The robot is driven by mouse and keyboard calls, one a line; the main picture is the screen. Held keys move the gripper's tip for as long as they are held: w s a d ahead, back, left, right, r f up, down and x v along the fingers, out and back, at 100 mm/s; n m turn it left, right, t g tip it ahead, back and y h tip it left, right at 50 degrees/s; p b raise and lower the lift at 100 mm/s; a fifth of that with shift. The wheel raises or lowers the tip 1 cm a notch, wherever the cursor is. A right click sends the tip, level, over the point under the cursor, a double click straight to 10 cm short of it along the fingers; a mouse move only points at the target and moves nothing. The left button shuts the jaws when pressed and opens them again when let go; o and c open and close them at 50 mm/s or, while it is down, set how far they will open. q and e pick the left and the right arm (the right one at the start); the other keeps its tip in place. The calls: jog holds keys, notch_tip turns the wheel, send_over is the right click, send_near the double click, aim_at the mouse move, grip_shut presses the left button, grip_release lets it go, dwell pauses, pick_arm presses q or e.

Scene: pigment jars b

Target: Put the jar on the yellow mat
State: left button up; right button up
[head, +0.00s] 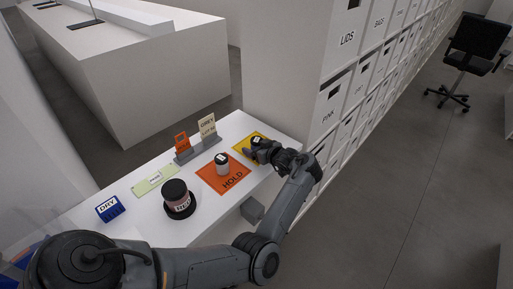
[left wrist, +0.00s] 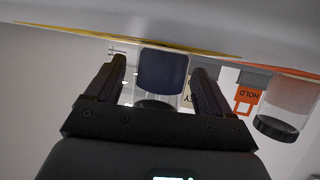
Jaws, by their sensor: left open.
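A clear jar with dark blue contents (left wrist: 162,70) stands on the yellow mat (head: 241,147), whose edge shows in the upside-down left wrist view (left wrist: 60,30). Its dark lid is partly hidden behind my gripper's body. My left gripper (head: 257,151) is over the yellow mat, with its fingers either side of the jar. The fingers are open, with a slight gap to the jar on the right side of the wrist view. In the head view the jar is mostly hidden by the gripper.
A second jar (head: 222,168) with a black lid stands on the orange HOLD mat (head: 237,183), beside the yellow mat. Sign cards (head: 207,127) stand at the back. A blue DRY block (head: 109,208) is at the left.

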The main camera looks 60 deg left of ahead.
pick_arm(q)
jog(key=shift+d+r, duration=0.25)
jog(key=p+v, duration=0.2)
jog(key=v, duration=0.9)
jog(key=shift+d+r, duration=0.15)
jog(key=shift+d, duration=0.05)
